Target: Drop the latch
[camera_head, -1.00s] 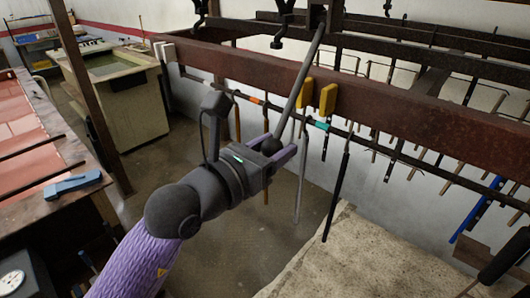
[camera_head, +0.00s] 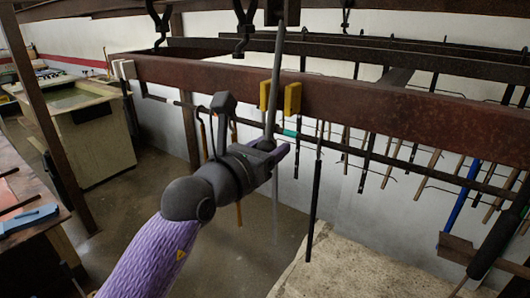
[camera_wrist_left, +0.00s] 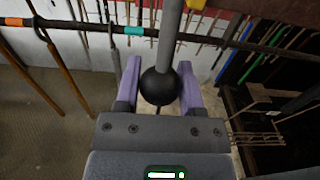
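The latch is a long grey rod (camera_head: 276,75) with a dark ball knob at its lower end. It hangs from a dark mount above the brown rail (camera_head: 200,80), nearly upright with a slight tilt. In the head view it passes between two yellow blocks (camera_head: 292,98) on the rail, closer to the left block (camera_head: 265,95). My left gripper (camera_head: 277,151) is at the lower end of the rod. In the left wrist view the ball knob (camera_wrist_left: 160,87) sits between the purple fingers, which appear to touch it on both sides. My right gripper is not in view.
A thin dark bar (camera_head: 350,149) with colored bands runs below the rail, and several rods and tools hang around it. A pale stone slab (camera_head: 350,265) lies below right. A workbench (camera_head: 40,240) stands at left. Open floor shows between them.

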